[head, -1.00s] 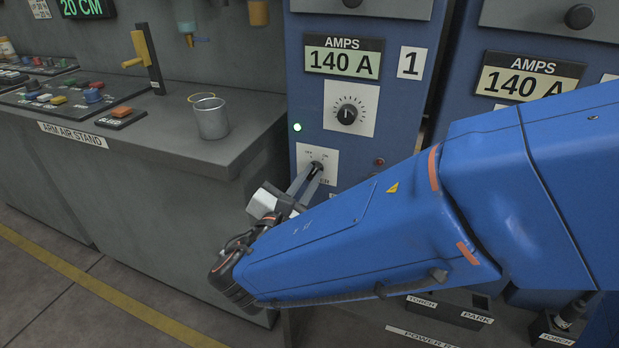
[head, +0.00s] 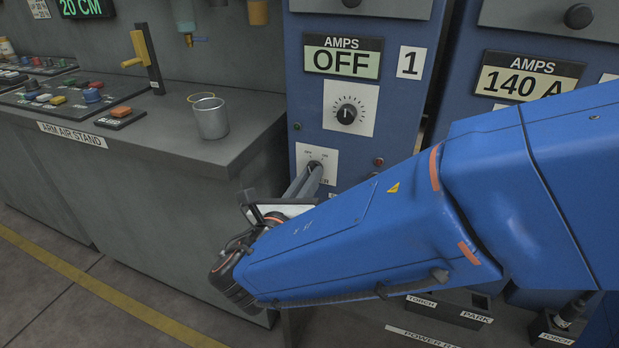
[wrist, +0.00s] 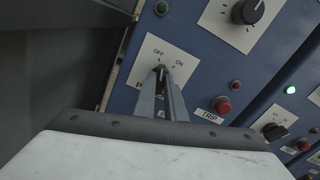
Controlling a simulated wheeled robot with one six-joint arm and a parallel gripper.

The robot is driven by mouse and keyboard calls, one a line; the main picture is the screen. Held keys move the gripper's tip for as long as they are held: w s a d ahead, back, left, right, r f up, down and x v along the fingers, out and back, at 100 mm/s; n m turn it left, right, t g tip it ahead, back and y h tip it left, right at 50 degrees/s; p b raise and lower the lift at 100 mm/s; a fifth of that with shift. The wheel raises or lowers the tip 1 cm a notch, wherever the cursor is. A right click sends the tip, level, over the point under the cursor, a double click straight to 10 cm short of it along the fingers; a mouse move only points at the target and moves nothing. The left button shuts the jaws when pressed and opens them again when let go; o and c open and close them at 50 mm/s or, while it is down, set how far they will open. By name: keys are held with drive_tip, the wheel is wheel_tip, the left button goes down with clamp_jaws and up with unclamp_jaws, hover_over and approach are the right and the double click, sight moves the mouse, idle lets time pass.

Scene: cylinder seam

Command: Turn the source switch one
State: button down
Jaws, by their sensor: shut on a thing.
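The source switch on the blue cabinet marked 1 (head: 409,62) is a small dark knob on a white plate (head: 329,156) with OFF and ON marks. The knob (wrist: 160,70) shows in the wrist view between my fingertips. My gripper (head: 313,168) is shut on the knob, its fingers reaching in from the lower left; it also shows in the wrist view (wrist: 161,80). The AMPS display (head: 342,60) above reads OFF. The lamp (head: 297,127) left of the plate is dark. The fingers partly hide the knob and the label below it.
A second blue cabinet on the right has a display (head: 527,78) reading 140 A. A larger dial (head: 347,114) sits above the switch. A red TRIP button (wrist: 222,105) is close right of my fingers. A grey bench (head: 150,150) with a metal cup (head: 210,118) stands left.

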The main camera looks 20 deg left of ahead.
drive_tip(key=shift+n, duration=1.1)
drive_tip(key=c, duration=1.8)
unclamp_jaws()
drive_tip(key=shift+s, duration=0.1)
drive_tip(key=s, duration=0.5)
drive_tip(key=s+a, duration=0.1)
drive_tip(key=s, duration=1.1)
drive_tip(key=shift+s+a, duration=0.1)
drive_tip(key=shift+a, duration=0.05)
